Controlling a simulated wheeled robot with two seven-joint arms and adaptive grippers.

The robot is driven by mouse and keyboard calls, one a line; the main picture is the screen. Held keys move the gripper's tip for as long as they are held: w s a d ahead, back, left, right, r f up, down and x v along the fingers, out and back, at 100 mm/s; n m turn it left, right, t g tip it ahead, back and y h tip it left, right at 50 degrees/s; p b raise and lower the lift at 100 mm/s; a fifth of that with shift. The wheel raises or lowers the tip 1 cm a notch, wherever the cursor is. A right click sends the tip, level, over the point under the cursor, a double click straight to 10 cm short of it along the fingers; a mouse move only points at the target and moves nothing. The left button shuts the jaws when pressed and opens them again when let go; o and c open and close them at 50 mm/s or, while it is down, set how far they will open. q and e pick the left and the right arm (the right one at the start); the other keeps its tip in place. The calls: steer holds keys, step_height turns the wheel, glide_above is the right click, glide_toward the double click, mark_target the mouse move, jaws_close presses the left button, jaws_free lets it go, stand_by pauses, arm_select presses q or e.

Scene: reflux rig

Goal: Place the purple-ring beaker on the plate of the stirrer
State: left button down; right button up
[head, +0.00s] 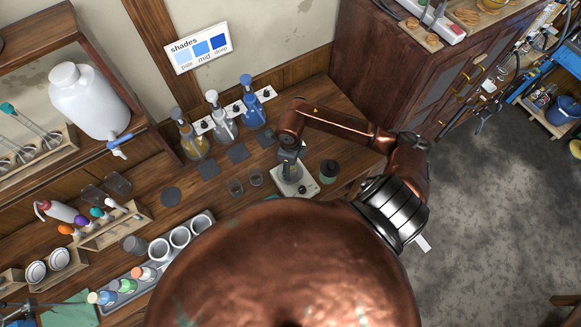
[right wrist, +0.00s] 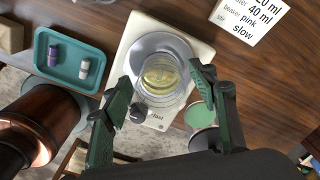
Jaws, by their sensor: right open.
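The stirrer (right wrist: 138,37) is a white box with a round grey plate and a dark knob; it also shows in the head view (head: 298,187). A clear glass beaker (right wrist: 160,75) with pale yellow liquid appears to stand upright on the plate. I cannot make out a purple ring on it. My right gripper (right wrist: 160,90) is open, with its green fingers on either side of the beaker; I cannot tell whether they touch it. In the head view the right gripper (head: 289,158) is over the stirrer and hides most of the plate. My left gripper is not in view.
A dark can with a green top (head: 329,171) stands close to the stirrer's right. Two small glasses (head: 246,183) stand to its left. Several bottles (head: 223,115) line the wall behind. A teal tray (right wrist: 50,80) with two vials shows in the wrist view.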

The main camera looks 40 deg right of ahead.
step_height(320, 180, up, 11)
steer(key=b, duration=0.2)
stand_by(0.3)
